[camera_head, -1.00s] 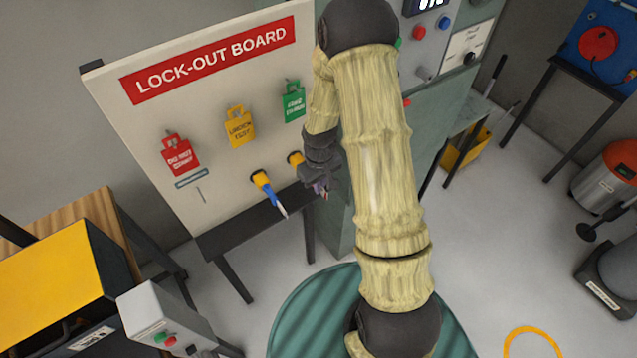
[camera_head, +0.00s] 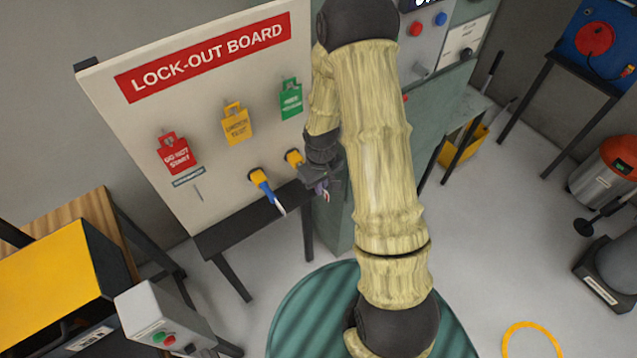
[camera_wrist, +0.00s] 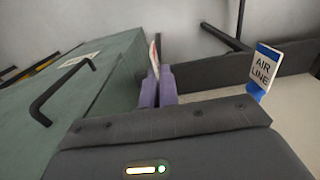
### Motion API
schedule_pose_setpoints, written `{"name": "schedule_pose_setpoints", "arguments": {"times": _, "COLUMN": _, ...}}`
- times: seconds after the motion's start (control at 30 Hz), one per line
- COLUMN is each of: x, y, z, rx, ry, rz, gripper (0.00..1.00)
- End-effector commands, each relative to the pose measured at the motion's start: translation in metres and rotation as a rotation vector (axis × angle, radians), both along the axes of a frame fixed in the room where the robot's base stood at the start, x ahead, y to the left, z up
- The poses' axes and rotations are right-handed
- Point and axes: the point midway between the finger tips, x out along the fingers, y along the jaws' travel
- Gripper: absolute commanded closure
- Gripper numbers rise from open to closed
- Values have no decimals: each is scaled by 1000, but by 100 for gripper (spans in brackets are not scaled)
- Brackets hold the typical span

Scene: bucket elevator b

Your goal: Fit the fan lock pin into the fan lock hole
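My gripper (camera_head: 323,189) is low in front of the right part of the lock-out board (camera_head: 145,130), partly hidden by my arm. In the wrist view its purple fingers (camera_wrist: 160,88) are close together around a thin red-and-white piece (camera_wrist: 154,58), seen edge-on. It looks like the fan lock pin's tag, but its text cannot be read and the pin's shaft is hidden. A yellow holder (camera_head: 294,157) on the board is just left of and above the gripper. I cannot make out the fan lock hole in either view.
A blue pin (camera_head: 264,190) with an "AIR LINE" tag (camera_wrist: 265,66) sits in another yellow holder, left of my gripper. A dark shelf (camera_head: 245,230) runs below the board. A green cabinet (camera_wrist: 75,105) with a black handle (camera_wrist: 50,95) is close on the right of the board.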

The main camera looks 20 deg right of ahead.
Motion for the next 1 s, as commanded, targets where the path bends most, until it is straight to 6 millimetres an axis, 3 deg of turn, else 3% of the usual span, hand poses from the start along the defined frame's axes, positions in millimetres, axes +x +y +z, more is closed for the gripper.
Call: {"name": "schedule_pose_setpoints", "arguments": {"times": 1.0, "x": -31, "y": -10, "z": 0, "rx": 0, "ry": 0, "rz": 0, "gripper": 100}}
